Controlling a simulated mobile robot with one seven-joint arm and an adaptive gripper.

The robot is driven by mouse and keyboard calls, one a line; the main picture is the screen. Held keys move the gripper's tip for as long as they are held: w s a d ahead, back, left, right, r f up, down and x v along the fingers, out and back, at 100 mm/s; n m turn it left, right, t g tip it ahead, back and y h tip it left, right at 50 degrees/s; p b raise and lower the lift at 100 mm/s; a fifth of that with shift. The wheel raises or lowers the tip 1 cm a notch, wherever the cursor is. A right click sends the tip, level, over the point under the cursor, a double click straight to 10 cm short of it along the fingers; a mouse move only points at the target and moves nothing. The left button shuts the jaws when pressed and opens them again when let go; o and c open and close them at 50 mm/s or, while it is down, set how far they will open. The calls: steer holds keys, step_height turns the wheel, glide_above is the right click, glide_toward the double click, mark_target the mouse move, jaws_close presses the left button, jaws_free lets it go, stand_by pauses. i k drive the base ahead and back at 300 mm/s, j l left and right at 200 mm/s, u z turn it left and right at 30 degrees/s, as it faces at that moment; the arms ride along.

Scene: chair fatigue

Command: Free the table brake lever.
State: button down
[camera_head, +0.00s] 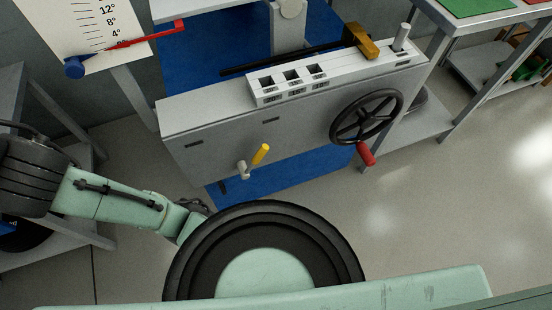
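A short lever with a yellow grip (261,154) sticks out from the front of a grey machine housing (210,140), on a small grey crank-like pivot (243,168). It looks like the brake lever, but I see no readable label on it. The yellow grip tilts up and to the right, and nothing touches it. My green arm reaches in from the left, below the lever, and its end passes behind my large black round joint. My gripper cannot be made out there, so whether it is open or shut is hidden.
A black handwheel (367,117) with a red handle (366,153) is right of the lever. A slotted white panel (330,72), a brass block (358,40) and a grey rod (401,37) top the housing. A scale board (75,25) with a red pointer (145,38) stands left. Right floor is clear.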

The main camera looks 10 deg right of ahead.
mark_target(255, 161)
steer(key=k+z, duration=0.1)
steer(key=k, duration=0.95)
